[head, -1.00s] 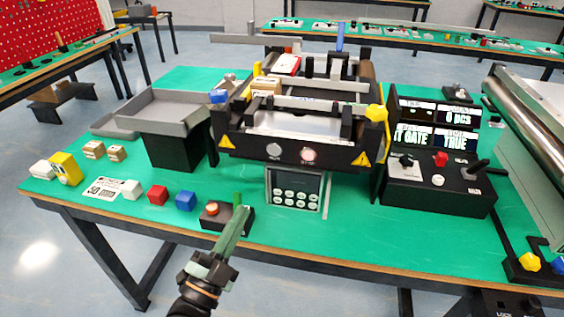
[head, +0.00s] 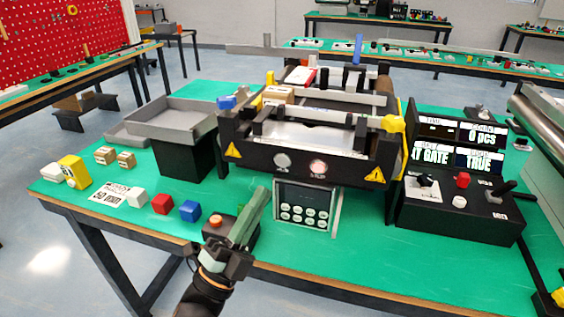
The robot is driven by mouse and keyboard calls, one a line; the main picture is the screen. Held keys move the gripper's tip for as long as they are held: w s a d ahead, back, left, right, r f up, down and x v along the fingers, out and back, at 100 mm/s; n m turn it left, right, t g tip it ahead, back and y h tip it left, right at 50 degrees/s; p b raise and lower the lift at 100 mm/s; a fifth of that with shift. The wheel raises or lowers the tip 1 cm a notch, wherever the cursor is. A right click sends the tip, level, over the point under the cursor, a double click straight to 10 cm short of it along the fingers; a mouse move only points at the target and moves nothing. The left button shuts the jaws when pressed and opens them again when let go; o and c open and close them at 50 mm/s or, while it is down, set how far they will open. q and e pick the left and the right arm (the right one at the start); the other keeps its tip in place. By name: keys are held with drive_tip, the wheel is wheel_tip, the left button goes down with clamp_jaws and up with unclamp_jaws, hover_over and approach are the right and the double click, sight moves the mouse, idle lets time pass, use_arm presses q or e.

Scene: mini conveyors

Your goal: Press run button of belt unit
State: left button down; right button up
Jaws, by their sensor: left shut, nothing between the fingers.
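The belt unit (head: 335,135) stands on the green table with a black front plate. The plate carries a pale round button (head: 282,162) on the left and a reddish round button (head: 319,168) on the right; their labels are too small to read. My left gripper (head: 260,192) is shut and empty, its greenish fingers pointing up toward the front plate. Its tips appear below and left of the pale button, apart from it, and left of the grey keypad panel (head: 303,208). My right gripper is not in view.
A black box with an orange button (head: 216,220) is partly hidden behind my left gripper. A black control box (head: 462,214) with a lever and displays stands right. Green table is clear in front of the keypad.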

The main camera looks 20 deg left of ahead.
sight(282, 161)
use_arm(q)
drive_tip(key=w+b, duration=0.1)
drive_tip(key=w, duration=0.6)
drive_tip(key=shift+d, duration=0.1)
idle(0.8)
idle(0.9)
drive_tip(key=shift+w+b, duration=0.35)
drive_tip(key=shift+w, duration=0.05)
